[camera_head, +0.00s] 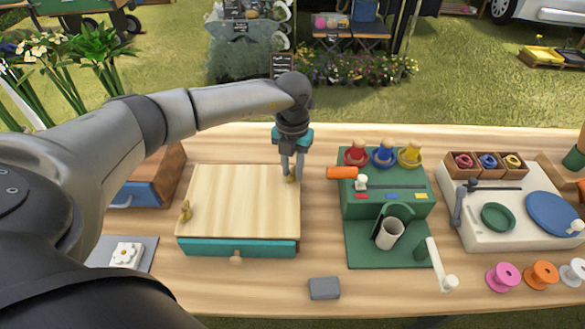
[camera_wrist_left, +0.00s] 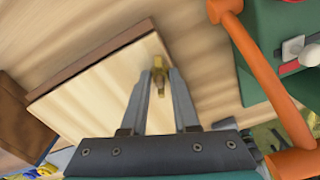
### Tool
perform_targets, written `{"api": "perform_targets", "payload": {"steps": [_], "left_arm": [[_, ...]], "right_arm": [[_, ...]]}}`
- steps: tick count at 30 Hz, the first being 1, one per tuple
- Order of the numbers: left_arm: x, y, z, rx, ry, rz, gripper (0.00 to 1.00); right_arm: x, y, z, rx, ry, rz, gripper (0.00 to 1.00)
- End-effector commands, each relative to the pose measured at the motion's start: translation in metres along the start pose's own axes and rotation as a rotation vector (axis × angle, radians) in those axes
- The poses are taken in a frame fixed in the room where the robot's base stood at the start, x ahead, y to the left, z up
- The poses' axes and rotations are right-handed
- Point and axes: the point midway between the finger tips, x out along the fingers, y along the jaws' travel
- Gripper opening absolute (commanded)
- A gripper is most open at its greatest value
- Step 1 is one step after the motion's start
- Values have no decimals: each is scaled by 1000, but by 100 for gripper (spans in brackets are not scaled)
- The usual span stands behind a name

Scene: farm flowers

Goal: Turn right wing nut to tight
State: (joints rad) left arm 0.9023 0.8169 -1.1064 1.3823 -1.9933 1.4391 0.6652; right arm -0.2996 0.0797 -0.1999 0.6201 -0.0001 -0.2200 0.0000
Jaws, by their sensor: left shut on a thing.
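A flower press with a pale wooden top board (camera_head: 240,200) and a teal drawer front lies on the table. The right wing nut (camera_head: 290,179) is brass and sits near the board's right edge. My left gripper (camera_head: 291,174) points down over it, shut on it; the left wrist view also shows the nut (camera_wrist_left: 159,75) between the two fingertips. The fingers partly cover the nut, so I cannot tell how tight it is. The left wing nut (camera_head: 186,210) is brass and stands upright at the board's left edge. My right gripper is not in view.
A green stand (camera_head: 385,247) with an orange handle (camera_head: 342,173) and colored spools is right of the press. A grey block (camera_head: 324,288) lies in front. A white tile (camera_head: 126,255) with a flower lies at left. Ribbon spools (camera_head: 541,275) stand at right.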

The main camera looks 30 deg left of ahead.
Motion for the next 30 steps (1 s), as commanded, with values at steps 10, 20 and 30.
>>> {"api": "perform_targets", "payload": {"steps": [10,20,30], "left_arm": [[0,0,1,331,-2,0,0],[0,0,0,645,-2,0,0],[0,0,0,967,-1,1,0]], "right_arm": [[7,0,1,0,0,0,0],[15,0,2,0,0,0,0],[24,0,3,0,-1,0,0]]}}
